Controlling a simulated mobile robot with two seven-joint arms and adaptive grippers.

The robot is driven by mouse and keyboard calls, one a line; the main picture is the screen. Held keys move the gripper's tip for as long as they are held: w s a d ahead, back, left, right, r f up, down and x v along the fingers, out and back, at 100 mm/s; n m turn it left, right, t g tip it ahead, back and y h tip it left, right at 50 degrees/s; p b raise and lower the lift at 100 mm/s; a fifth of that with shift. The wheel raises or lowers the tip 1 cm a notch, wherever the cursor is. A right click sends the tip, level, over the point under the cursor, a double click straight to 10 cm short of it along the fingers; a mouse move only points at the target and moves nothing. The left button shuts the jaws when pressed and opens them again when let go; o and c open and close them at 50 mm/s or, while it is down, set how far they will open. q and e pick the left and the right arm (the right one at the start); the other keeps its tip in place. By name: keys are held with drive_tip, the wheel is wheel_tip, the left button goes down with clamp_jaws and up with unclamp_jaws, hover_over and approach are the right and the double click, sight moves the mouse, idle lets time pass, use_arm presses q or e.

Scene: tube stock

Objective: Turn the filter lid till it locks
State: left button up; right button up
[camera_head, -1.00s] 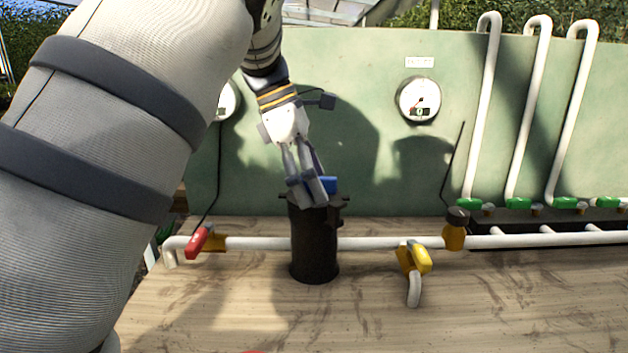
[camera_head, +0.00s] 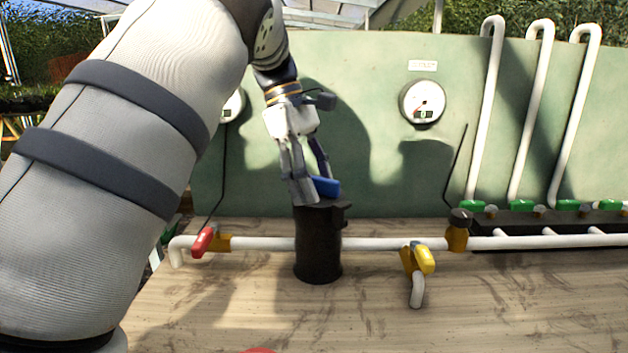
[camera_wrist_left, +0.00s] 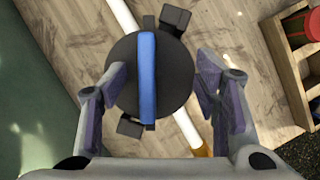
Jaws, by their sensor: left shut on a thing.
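The black filter housing (camera_head: 318,258) stands upright on the bench, in the white pipe line. Its black lid (camera_wrist_left: 175,88) is on top, with a raised blue bar (camera_wrist_left: 147,80) across it, also seen in the head view (camera_head: 326,187). Two dark lugs show beside the lid in the wrist view, one at the top (camera_wrist_left: 175,18) and one at the bottom (camera_wrist_left: 131,127). My left gripper (camera_head: 308,190) reaches down from above, its fingers on opposite sides of the lid, holding it by the rim, with the bar between them. My right gripper is out of view.
A red-handled valve (camera_head: 203,241) is left of the housing, a yellow-handled valve (camera_head: 423,259) right of it. A round gauge (camera_head: 422,101) is on the green panel (camera_head: 370,160). A wooden crate (camera_wrist_left: 290,75) shows in the wrist view.

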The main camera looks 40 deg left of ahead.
use_arm(q)
drive_tip(key=m, duration=0.2)
drive_tip(key=w+f+m+g, duration=0.1)
drive_tip(key=shift+a, duration=0.25)
drive_tip(key=shift+s+r+m, duration=0.15)
drive_tip(key=shift+m, duration=0.35)
drive_tip(key=shift+c, duration=0.3)
drive_tip(key=o, duration=0.8)
drive_tip(key=shift+c, duration=0.2)
drive_tip(key=o, duration=0.5)
drive_tip(key=shift+g, duration=0.3)
drive_tip(key=shift+w+f, duration=0.2)
drive_tip(key=shift+w, duration=0.2)
drive_tip(key=shift+s+r, duration=0.2)
drive_tip(key=shift+r, duration=0.05)
